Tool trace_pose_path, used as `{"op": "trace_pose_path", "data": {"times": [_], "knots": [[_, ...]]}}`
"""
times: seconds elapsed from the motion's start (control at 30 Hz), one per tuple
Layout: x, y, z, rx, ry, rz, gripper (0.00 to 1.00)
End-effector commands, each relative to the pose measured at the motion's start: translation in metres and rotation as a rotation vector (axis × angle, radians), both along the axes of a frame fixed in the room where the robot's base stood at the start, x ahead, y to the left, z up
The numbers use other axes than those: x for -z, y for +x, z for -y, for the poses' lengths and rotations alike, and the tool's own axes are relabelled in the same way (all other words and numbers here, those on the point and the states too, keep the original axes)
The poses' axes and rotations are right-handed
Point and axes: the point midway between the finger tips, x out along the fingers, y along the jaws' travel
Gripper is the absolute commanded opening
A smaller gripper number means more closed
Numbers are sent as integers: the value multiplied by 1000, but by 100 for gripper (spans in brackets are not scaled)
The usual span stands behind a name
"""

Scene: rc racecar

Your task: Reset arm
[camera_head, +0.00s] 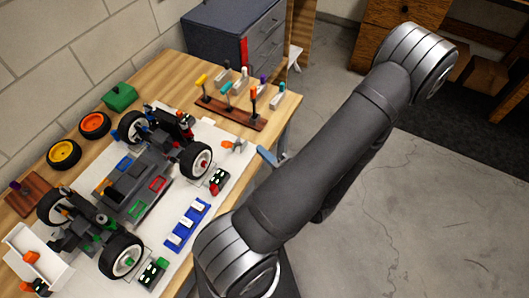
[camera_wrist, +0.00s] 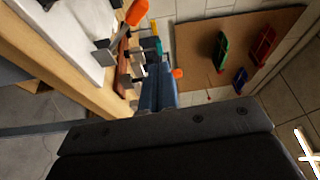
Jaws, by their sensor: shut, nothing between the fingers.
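My gripper (camera_wrist: 158,72) shows in the wrist view as blue fingers pressed together, with nothing between them. In the head view a small blue-grey part of it (camera_head: 271,156) shows past my arm, just off the table's right edge; the rest is hidden behind my arm. The racecar (camera_head: 135,178), with dark chassis and several black wheels, sits on a white mat (camera_head: 220,137) on the wooden table. My gripper is apart from the car.
A tool rack (camera_head: 222,110) with coloured handles stands at the table's far right end. A blue tray (camera_head: 186,226), a green box (camera_head: 119,96), orange and yellow wheels (camera_head: 64,154) and a white wing part (camera_head: 35,252) lie around the car. Floor right of the table is open.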

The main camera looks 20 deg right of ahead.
Motion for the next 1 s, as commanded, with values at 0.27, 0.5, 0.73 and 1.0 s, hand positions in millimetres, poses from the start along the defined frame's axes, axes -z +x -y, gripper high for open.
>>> {"op": "trace_pose_path", "data": {"times": [0.27,0.5,0.73,1.0], "knots": [[0,0,0,0,0,0,0],[0,0,0,0,0,0,0],[-2,8,-4,-2,0,1,0],[-7,29,-17,-5,-2,1,0]]}}
